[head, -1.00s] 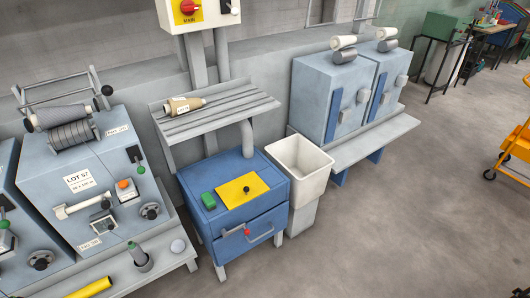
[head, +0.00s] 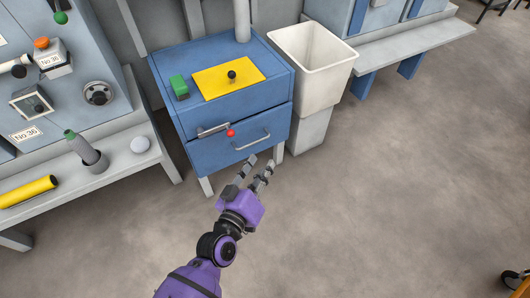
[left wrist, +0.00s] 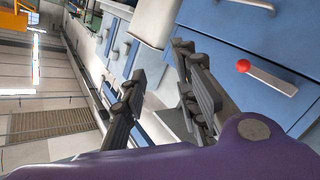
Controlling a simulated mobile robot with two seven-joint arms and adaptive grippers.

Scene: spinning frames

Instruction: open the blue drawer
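The blue drawer (head: 224,150) is the lower front of a blue cabinet (head: 160,70) and looks shut. It has a metal bar handle (head: 252,142). A flat lever with a red knob (head: 231,133) lies at the seam above the drawer; the knob also shows in the left wrist view (left wrist: 243,66). My left gripper (head: 261,167) is in front of and slightly below the handle, apart from it. Its fingers are spread and empty, as they are in the left wrist view (left wrist: 160,85). My right gripper is not in view.
A white bin (head: 320,70) stands close at the cabinet's right. A machine bench (head: 130,130) stands at the left. The floor in front is clear.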

